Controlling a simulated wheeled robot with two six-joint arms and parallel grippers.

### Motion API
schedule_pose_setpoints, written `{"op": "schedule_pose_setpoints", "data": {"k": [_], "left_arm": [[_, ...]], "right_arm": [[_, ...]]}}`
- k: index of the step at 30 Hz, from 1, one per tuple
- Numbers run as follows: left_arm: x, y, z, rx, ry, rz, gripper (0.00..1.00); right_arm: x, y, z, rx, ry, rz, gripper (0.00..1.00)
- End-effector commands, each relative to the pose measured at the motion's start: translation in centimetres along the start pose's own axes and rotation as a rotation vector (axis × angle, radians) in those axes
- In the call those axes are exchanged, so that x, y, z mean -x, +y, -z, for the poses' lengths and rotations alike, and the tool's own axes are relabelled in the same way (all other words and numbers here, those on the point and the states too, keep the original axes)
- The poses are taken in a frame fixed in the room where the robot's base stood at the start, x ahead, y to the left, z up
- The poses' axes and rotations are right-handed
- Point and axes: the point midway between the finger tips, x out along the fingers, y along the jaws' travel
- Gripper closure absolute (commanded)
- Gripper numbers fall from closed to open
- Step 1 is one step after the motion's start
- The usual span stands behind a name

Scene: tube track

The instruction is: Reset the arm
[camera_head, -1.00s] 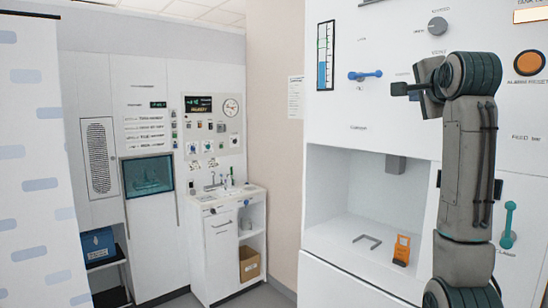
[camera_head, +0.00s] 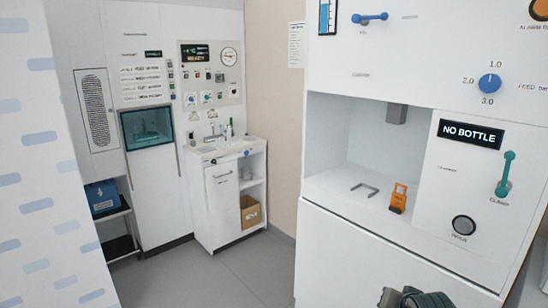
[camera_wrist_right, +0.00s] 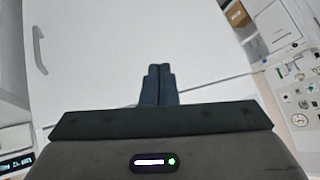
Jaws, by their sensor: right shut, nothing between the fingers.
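My right gripper (camera_wrist_right: 159,82) shows in the right wrist view with its two dark fingers together and nothing between them. Beyond the fingertips is a plain white surface, and they look apart from it. In the head view only a dark piece of my right arm (camera_head: 415,298) shows at the bottom edge, below the white machine. My left arm and gripper are not in view.
The white machine (camera_head: 400,252) stands on the right, with a blue knob (camera_head: 489,83), a teal lever (camera_head: 506,174) and a "NO BOTTLE" display (camera_head: 470,133). An orange item (camera_head: 398,197) sits in its alcove. A sink cabinet (camera_head: 222,205) stands behind open grey floor (camera_head: 215,277).

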Motion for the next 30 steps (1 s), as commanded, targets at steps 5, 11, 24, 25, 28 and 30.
{"op": "schedule_pose_setpoints", "data": {"k": [5, 11, 24, 25, 28, 30], "left_arm": [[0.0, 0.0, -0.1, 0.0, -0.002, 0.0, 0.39], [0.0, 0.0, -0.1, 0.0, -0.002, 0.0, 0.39], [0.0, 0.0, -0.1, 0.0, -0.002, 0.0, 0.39], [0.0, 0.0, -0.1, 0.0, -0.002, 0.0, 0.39], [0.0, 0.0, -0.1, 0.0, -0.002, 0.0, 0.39], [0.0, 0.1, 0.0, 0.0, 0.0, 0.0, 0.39]], "right_arm": [[0.9, 4.5, -9.6, 0.165, -0.121, -0.047, 1.0], [4.0, 8.9, -18.4, 0.343, -0.253, -0.073, 1.0], [10.2, 13.8, -27.7, 0.56, -0.425, -0.074, 1.0], [10.6, 14.0, -28.1, 0.57, -0.434, -0.073, 1.0], [11.8, 14.7, -29.4, 0.605, -0.463, -0.07, 1.0], [9.9, 15.0, -30.0, 0.602, -0.467, -0.072, 1.0]]}}
